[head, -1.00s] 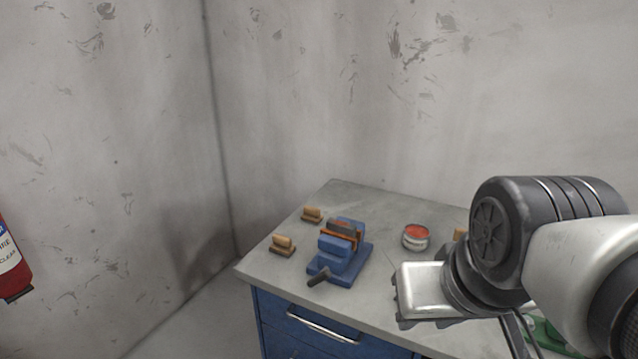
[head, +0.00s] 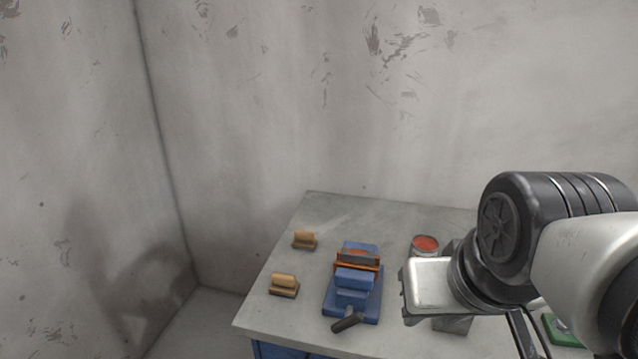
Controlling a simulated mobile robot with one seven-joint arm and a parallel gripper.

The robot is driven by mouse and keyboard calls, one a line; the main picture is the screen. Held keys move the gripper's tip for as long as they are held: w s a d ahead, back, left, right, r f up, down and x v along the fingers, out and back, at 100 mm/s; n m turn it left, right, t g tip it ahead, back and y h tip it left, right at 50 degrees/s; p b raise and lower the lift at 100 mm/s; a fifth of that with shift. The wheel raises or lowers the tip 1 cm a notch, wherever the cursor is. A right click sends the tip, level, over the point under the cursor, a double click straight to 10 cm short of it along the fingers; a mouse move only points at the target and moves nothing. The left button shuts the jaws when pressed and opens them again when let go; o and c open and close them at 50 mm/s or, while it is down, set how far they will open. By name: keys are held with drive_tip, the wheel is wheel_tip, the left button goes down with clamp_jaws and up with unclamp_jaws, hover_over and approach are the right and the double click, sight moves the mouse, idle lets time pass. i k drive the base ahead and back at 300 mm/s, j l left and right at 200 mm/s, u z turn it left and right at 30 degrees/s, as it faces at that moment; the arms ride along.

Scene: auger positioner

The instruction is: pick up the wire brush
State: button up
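Two small wooden-handled blocks with darker bases lie on the left of the bench top, a far one (head: 304,240) and a near one (head: 284,285). Either could be the wire brush; the view is too small to tell bristles. My gripper (head: 430,300) is at the right, over the bench, apart from both blocks. Its body shows, but its fingertips are not clear, so whether it is open or shut cannot be told.
A blue vise (head: 353,297) with a dark handle stands right of the blocks, an orange-brown and grey piece at its jaws. A can with a red top (head: 425,246) stands behind my gripper. A green thing (head: 561,330) shows at lower right. Walls stand behind and left of the bench (head: 265,318).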

sight(303, 239)
drive_tip(key=i+j+z, duration=0.2)
drive_tip(key=j+z, duration=0.2)
drive_tip(key=j, duration=0.55)
drive_tip(key=j+z, duration=0.4)
drive_tip(key=j, duration=0.6)
